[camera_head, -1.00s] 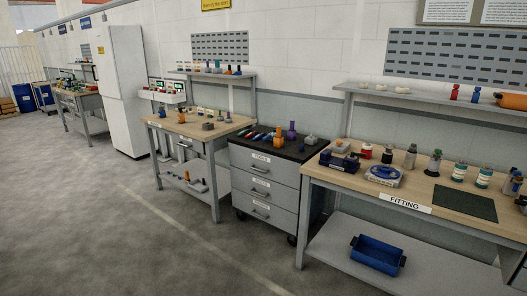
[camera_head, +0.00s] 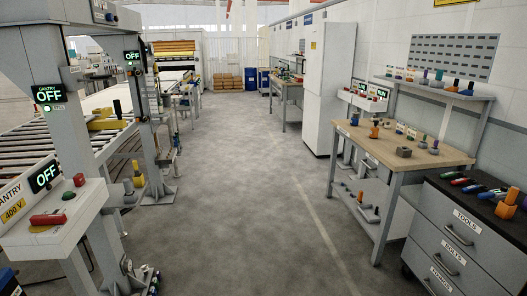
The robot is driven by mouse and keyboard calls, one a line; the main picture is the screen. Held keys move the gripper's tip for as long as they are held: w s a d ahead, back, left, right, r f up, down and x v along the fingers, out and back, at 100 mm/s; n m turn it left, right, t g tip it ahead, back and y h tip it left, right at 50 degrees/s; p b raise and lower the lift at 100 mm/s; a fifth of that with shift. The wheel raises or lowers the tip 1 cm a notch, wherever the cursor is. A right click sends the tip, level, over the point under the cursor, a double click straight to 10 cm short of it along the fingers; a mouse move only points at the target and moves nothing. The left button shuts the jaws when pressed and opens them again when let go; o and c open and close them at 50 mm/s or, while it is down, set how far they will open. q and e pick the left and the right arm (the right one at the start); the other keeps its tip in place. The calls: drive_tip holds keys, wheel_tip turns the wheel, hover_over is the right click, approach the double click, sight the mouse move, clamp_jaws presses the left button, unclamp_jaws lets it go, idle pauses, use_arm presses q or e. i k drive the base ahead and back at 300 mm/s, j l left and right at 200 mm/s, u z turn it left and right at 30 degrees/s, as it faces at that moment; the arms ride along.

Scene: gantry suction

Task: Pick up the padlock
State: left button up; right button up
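I cannot make out a padlock for certain in the head view; many items are too small to tell. A grey control box (camera_head: 62,238) marked GANTRY 400 V stands at the lower left, with a red part (camera_head: 48,219) and red and green buttons on top. A grey blocky item (camera_head: 404,152) sits on the wooden bench (camera_head: 440,152) among small coloured pieces. Neither of my grippers shows.
A grey drawer cabinet (camera_head: 462,235) marked TOOLS stands at the lower right. A white cabinet (camera_head: 328,85) stands by the right wall. The gantry frame and roller conveyor (camera_head: 20,150) are at left. The concrete floor (camera_head: 250,200) between is clear.

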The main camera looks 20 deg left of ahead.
sight(78, 180)
drive_tip(key=i+j+u, duration=0.25)
drive_tip(key=i+u, duration=1)
drive_tip(key=i+l+u, duration=0.25)
drive_tip(key=i+u, duration=0.15)
drive_tip(key=i, duration=0.1)
